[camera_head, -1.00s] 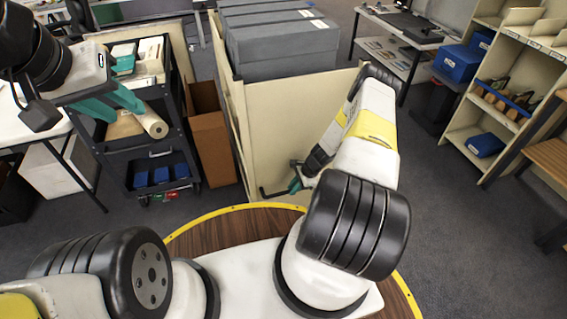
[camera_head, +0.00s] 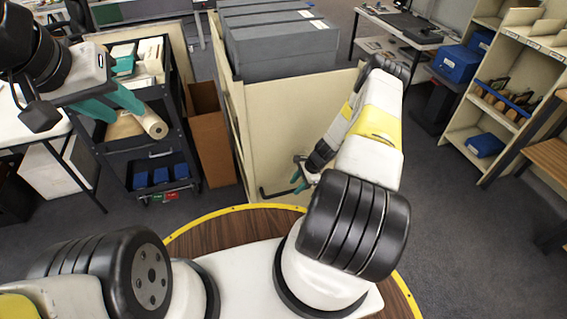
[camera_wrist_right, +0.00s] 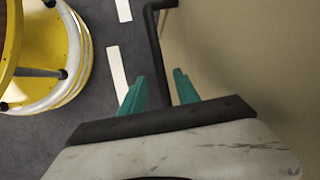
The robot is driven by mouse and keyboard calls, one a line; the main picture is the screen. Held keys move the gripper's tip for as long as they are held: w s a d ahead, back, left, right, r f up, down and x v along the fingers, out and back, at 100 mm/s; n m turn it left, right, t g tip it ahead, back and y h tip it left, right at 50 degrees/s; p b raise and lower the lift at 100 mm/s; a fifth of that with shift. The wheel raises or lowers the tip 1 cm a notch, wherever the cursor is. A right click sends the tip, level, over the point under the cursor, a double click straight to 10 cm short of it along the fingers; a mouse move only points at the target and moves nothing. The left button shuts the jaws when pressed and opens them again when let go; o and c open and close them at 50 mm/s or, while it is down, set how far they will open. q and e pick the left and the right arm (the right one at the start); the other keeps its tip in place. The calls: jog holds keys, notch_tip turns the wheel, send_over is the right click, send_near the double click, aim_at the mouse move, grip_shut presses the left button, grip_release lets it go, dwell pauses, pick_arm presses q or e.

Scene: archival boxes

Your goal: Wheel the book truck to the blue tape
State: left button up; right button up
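The book truck (camera_head: 300,125) is a cream cart carrying grey boxes (camera_head: 282,45), standing in front of my base. A black bar handle (camera_head: 283,193) runs low across its near panel. It also shows in the right wrist view as a bent black bar (camera_wrist_right: 155,45). My right gripper (camera_head: 297,183) is at the handle's height or just above it. In the wrist view its teal fingers (camera_wrist_right: 159,88) are spread, with the bar running between them; I see no closed grip. My left gripper (camera_head: 128,113) is open and empty at the left. No blue tape is visible.
A black cart (camera_head: 150,165) with books, a paper roll and blue bins stands left. A brown carton (camera_head: 209,135) sits between it and the truck. Shelves (camera_head: 510,75) stand right. Carpet (camera_head: 440,220) is open at right. White floor strips (camera_wrist_right: 119,70) show in the wrist view.

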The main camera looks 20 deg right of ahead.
jog(key=v, duration=0.4)
jog(key=shift+s+d+r, duration=0.1)
jog(key=shift+r, duration=0.2)
jog(key=shift+d, duration=0.1)
